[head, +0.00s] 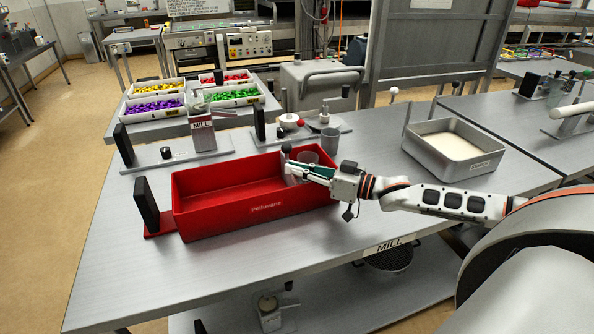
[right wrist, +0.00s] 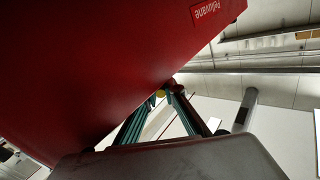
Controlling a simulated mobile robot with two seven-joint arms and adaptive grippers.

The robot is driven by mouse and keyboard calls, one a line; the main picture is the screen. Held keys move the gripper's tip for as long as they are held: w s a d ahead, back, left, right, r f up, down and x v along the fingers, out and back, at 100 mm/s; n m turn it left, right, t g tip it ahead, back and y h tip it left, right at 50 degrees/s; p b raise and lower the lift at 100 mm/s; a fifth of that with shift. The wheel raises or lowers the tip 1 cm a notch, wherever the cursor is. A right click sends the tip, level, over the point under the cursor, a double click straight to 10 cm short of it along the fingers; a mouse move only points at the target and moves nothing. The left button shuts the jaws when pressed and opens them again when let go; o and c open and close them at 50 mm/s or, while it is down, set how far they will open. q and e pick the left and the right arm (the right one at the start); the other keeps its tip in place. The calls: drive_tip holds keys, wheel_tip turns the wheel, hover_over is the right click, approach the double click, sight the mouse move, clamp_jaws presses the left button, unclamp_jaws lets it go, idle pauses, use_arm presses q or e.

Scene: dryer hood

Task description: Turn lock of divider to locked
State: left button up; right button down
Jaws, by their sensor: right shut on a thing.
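A long red bin labelled Pelluvane (head: 240,215) lies on the steel table. At its right end a dark round knob (head: 286,148) on a short stem stands above the rim, apparently the lock of the divider. A pale upright piece, maybe the divider, shows just below it, mostly hidden by my gripper. My right gripper (head: 289,168) reaches in from the right over the bin's right end, shut at this knob's stem. In the right wrist view its green-sided fingers (right wrist: 168,92) meet at a small dark part beside the red wall (right wrist: 100,70). The lock's setting cannot be told. My left gripper is not in view.
A grey metal tray with pale contents (head: 480,168) is to the right. A black upright plate (head: 146,205) stands left of the bin. The table's front strip is clear.

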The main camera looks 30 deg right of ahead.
drive_tip(key=shift+r, duration=0.1)
drive_tip(key=c, duration=2.1)
unclamp_jaws()
drive_tip(key=shift+c, duration=0.2)
drive_tip(key=shift+s, duration=0.1)
drive_tip(key=shift+s+d+f, duration=0.2)
drive_tip(key=shift+s+d, duration=0.15)
drive_tip(key=shift+s, duration=0.15)
drive_tip(key=v, duration=1)
drive_tip(key=shift+s, duration=0.2)
drive_tip(key=shift+d+r, duration=0.1)
drive_tip(key=shift+d, duration=0.05)
